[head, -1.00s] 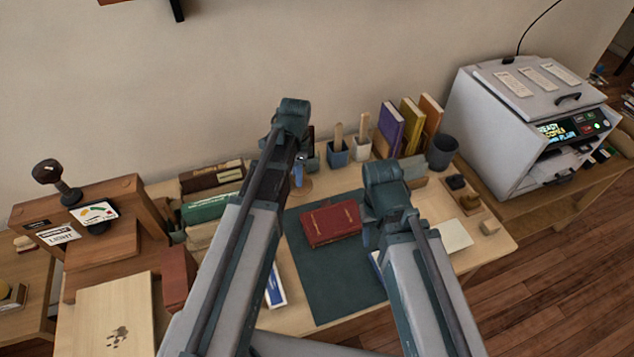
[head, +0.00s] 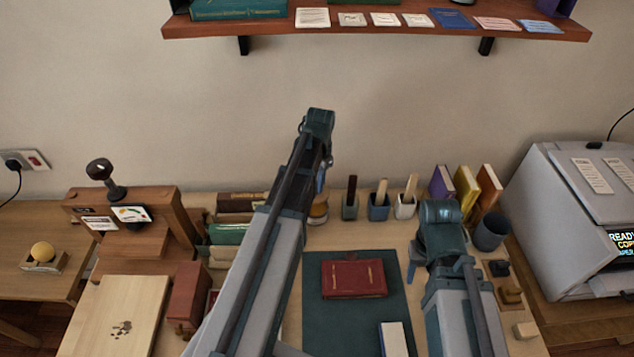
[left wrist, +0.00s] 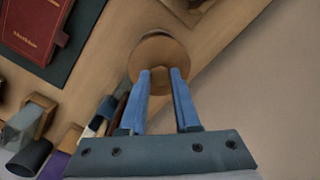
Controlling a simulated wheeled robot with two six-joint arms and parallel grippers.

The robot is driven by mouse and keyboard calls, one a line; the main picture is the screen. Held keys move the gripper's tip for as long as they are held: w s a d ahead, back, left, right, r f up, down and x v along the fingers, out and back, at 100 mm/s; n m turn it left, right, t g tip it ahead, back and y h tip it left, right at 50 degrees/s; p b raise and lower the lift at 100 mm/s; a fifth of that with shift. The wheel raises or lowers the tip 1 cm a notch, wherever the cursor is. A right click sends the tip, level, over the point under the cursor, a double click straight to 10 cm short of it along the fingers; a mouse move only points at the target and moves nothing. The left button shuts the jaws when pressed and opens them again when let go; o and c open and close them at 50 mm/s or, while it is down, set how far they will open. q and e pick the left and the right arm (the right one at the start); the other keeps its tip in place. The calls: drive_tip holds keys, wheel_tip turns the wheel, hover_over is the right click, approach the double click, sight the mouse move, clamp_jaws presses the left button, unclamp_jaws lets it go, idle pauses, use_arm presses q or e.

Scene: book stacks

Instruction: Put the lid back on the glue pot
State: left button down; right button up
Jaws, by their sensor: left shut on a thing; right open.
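An amber glue pot (head: 318,211) stands at the back of the desk, right of the upright books, partly hidden by my left arm. My left gripper (head: 322,182) is above it, its blue fingers close together. In the left wrist view, the fingertips meet at a round brown disc (left wrist: 150,52), which looks like the lid. It covers whatever is beneath, so I cannot tell whether it touches the pot. My right gripper (head: 413,264) is open and empty over the right part of the desk; its fingers are mostly hidden.
A red book (head: 353,279) lies on a dark green mat (head: 330,325). Brush holders (head: 378,207), upright books (head: 465,188) and a dark cup (head: 490,232) stand at the back right. A wooden press (head: 140,240) is at left. A shelf (head: 380,27) hangs above.

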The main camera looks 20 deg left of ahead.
use_arm(q)
drive_tip(key=shift+f+b, duration=2.7)
drive_tip(key=shift+f, duration=0.2)
drive_tip(key=shift+f, duration=0.15)
drive_tip(key=shift+c, duration=0.4)
unclamp_jaws()
drive_tip(key=shift+r+p, duration=3.4)
drive_tip(key=shift+r, duration=0.15)
drive_tip(key=shift+c, duration=0.2)
